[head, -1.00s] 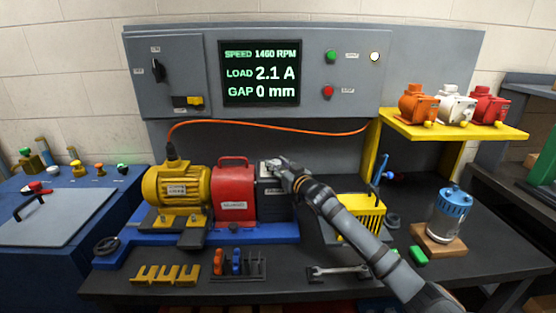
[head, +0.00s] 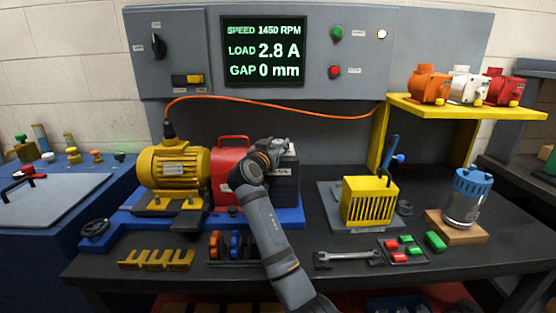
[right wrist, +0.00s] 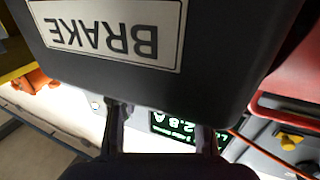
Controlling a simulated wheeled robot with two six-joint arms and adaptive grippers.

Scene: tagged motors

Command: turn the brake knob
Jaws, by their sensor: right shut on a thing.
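The dark brake unit (head: 284,180) stands at the right end of the blue base, beside the red coupling guard (head: 228,160). Its white BRAKE label (right wrist: 113,33) shows upside down in the right wrist view, where the housing fills the upper part. My right gripper (head: 276,148) is at the top of the brake unit, shut on the brake knob, which is largely hidden by the fingers and housing. The fingers also show in the right wrist view (right wrist: 162,128). The display (head: 263,50) reads 1450 RPM, 2.8 A and 0 mm. My left gripper is not in view.
A yellow motor (head: 174,168) sits left of the red guard. A yellow slotted guard (head: 368,202), a wrench (head: 348,256) and a silver-blue motor (head: 465,203) lie to the right. An orange cable (head: 290,111) runs behind. A yellow shelf (head: 470,108) holds several small motors.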

